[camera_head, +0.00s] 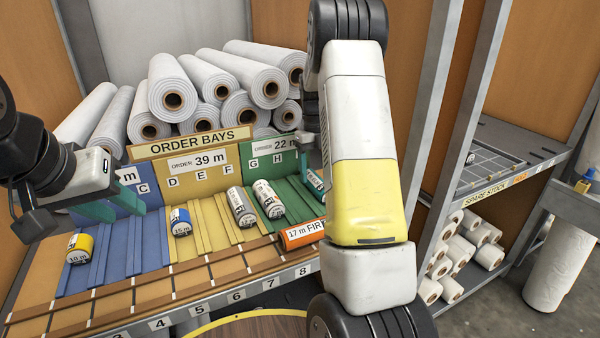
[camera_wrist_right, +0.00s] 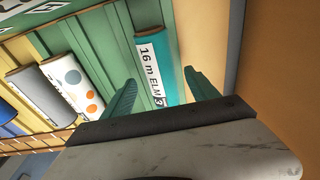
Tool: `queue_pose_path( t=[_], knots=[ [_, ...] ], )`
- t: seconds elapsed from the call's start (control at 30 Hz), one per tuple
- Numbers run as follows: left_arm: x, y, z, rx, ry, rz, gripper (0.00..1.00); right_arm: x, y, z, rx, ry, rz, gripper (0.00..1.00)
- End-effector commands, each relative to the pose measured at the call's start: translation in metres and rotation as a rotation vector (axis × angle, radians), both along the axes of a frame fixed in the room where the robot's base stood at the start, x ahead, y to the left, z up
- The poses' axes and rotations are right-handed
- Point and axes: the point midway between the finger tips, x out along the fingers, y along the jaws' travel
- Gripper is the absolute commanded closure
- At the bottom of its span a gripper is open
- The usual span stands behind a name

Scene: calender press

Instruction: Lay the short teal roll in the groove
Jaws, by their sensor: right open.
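The teal roll (camera_wrist_right: 155,65), with a white label reading "16 m ELM", lies in the green bay (camera_wrist_right: 102,60) in the right wrist view. In the head view only a part of the teal roll (camera_head: 314,180) shows beside my right arm. My right gripper (camera_wrist_right: 161,92) is open, its fingers on either side of the roll's near end. I cannot tell whether they touch it. In the head view my arm hides most of that gripper. My left gripper (camera_head: 68,217) is open and empty above the blue bay (camera_head: 125,255), at the left.
A yellow-ended roll (camera_head: 80,247) lies in the blue bay and a blue roll (camera_head: 181,221) in the yellow bay. A grey roll (camera_head: 241,207) and a dotted white roll (camera_head: 269,198) lie further right. An orange roll (camera_head: 302,234) lies in front. A spare-stock shelf (camera_head: 500,185) stands right.

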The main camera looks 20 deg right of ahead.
Motion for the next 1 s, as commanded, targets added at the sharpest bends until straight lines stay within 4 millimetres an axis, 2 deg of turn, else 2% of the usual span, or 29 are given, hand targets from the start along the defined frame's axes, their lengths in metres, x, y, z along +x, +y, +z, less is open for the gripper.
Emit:
queue_pose_path(
  t=[0.1,0.3,0.53,0.63,0.77,1.0],
  knots=[
    [0.0,0.0,0.0,0.0,0.0,0.0,0.64,0.005,0.001,0.028,-0.001,-0.006,0.002,0.32],
    [0.0,0.0,0.0,0.0,0.0,0.0,0.64,0.009,0.001,0.068,-0.001,-0.004,0.001,0.32],
    [0.0,0.0,0.0,0.0,0.0,0.0,0.64,0.01,0.002,0.09,0.002,-0.002,0.006,0.32],
    [0.0,0.0,0.0,0.0,0.0,0.0,0.64,0.006,0.004,0.099,0.017,-0.016,0.061,0.32],
    [0.0,0.0,0.0,0.0,0.0,0.0,0.64,-0.011,0.014,0.118,0.062,-0.069,0.266,0.32],
    [0.0,0.0,0.0,0.0,0.0,0.0,0.64,-0.068,0.048,0.162,0.114,-0.238,0.911,0.32]
  ],
)
